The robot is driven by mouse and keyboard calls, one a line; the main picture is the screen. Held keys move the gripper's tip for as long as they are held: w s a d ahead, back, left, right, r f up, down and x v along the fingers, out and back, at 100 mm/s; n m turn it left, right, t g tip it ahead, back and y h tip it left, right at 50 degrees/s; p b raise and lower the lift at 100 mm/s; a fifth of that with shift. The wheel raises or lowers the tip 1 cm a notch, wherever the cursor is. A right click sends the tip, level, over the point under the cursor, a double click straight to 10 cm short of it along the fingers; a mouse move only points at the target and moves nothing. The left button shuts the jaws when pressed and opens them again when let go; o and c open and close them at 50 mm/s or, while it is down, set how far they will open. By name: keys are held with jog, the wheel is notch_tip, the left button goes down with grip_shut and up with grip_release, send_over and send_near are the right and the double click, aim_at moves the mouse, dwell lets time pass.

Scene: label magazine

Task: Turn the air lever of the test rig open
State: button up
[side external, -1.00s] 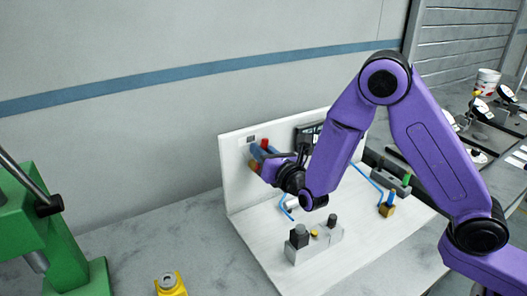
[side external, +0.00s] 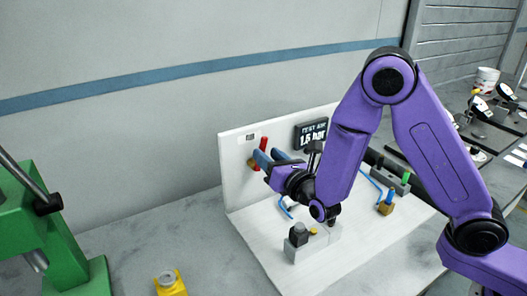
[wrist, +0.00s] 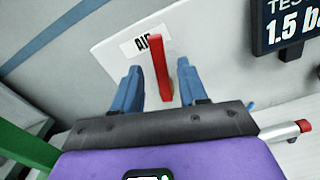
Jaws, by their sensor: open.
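The red air lever (wrist: 161,70) stands roughly upright below the AIR label (wrist: 143,41) in the wrist view. In the side view, the lever (side external: 263,144) shows at the white back panel (side external: 236,180) of the test rig, its lower part partly hidden by my fingers. My gripper (side external: 267,154) is open at the panel. In the wrist view, its two blue fingers stand on either side of the lever, with a gap visible on each side. The test air display (wrist: 287,25) reads 1.5 bar.
A grey block with dark knobs (side external: 300,236) stands on the white base in front of the panel. A blue hose (side external: 285,208) runs nearby. A green machine (side external: 40,225) and a yellow part (side external: 170,284) are at left. Bare grey bench (side external: 125,250) lies between.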

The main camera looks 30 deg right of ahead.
jog(key=shift+s, duration=1.9)
